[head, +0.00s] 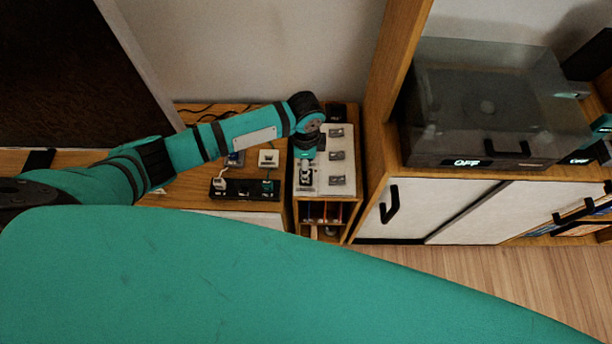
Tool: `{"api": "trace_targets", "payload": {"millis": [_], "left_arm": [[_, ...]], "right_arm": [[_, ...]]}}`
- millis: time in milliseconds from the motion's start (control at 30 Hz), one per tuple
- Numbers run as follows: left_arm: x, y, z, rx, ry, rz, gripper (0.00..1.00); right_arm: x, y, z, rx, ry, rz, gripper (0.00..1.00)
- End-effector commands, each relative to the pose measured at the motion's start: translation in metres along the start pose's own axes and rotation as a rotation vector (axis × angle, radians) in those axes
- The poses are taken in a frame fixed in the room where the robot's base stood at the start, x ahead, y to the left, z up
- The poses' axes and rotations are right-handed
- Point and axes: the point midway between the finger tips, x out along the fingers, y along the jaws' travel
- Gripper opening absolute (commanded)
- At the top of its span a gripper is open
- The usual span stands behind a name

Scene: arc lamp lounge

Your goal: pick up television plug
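My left arm reaches in from the left, and its gripper (306,178) points down over a white panel (323,187) with several grey socket-like fittings. The arm's wrist partly hides the panel, and I cannot tell whether the fingers are open or hold anything. To its left, a black power strip (243,190) carries a white plug (219,185) at its left end and a greenish plug (268,186) at its right. A white block-shaped plug (268,158) with a green cord stands behind the strip. I cannot tell which plug belongs to the television. My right gripper is not in view.
A wooden shelf divider (385,95) rises just right of the panel. A dark translucent box (488,105) marked OFF sits on the cabinet beyond it. Dark cables (215,112) lie along the wall. A small compartment (322,214) opens below the panel.

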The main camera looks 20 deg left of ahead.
Motion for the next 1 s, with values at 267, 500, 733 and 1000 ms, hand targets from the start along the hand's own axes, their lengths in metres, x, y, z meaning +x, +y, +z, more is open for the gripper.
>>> {"api": "trace_targets", "payload": {"millis": [267,500,733,1000], "left_arm": [[0.026,0.003,-0.001,0.000,-0.002,0.003,0.62],[0.055,0.003,-0.002,0.000,0.000,0.000,0.62],[0.057,0.003,-0.002,0.001,0.000,-0.001,0.62],[0.057,0.003,-0.002,0.000,0.000,-0.001,0.29]], "right_arm": [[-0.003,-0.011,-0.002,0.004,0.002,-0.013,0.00],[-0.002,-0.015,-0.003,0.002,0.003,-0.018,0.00],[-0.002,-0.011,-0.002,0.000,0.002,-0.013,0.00],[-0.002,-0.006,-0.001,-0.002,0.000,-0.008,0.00]]}}
